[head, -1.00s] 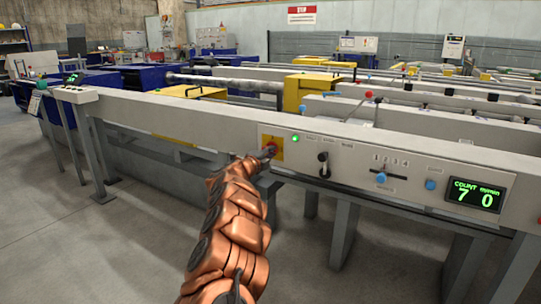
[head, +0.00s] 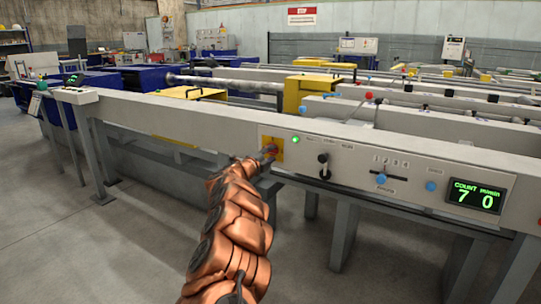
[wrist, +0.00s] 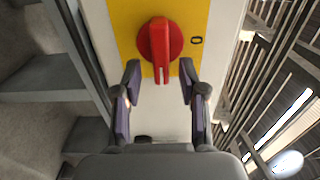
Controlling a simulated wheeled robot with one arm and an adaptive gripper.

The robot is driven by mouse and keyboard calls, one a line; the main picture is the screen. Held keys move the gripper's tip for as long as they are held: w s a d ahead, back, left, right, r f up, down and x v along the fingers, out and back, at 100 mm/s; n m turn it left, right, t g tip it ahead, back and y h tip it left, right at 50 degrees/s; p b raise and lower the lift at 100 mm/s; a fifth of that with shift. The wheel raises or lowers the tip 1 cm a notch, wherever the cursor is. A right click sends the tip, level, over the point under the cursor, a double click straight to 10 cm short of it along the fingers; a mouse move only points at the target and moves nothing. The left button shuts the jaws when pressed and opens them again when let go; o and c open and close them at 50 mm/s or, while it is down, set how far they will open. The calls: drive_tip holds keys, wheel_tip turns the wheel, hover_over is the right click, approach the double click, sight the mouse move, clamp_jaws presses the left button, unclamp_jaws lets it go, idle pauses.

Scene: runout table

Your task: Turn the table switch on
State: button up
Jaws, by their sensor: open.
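The table switch is a red rotary knob (wrist: 160,45) on a yellow plate (wrist: 118,20), seen close in the wrist view. Its grip bar runs top to bottom in that picture, with a white line at the lower end. A "0" mark is on the plate right of the knob. My gripper (wrist: 160,76) is open, its fingertips either side of the bar's lower end, with visible gaps. In the head view the yellow plate (head: 278,147) is on the table's front beam, and my gripper (head: 265,154) is in front of it, partly hiding the knob.
Right of the switch, the beam (head: 350,148) carries a lit green lamp (head: 296,139), a black lever (head: 323,160), a slider with a blue knob (head: 381,179), a blue button (head: 431,186) and a display (head: 475,196) reading 7 and 0. Floor in front is open.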

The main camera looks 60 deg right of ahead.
drive_tip(key=shift+a, duration=1.15)
drive_tip(key=a, duration=0.9)
drive_tip(key=shift+s+a, duration=0.15)
drive_tip(key=shift+s, duration=0.05)
drive_tip(key=shift+r, duration=0.1)
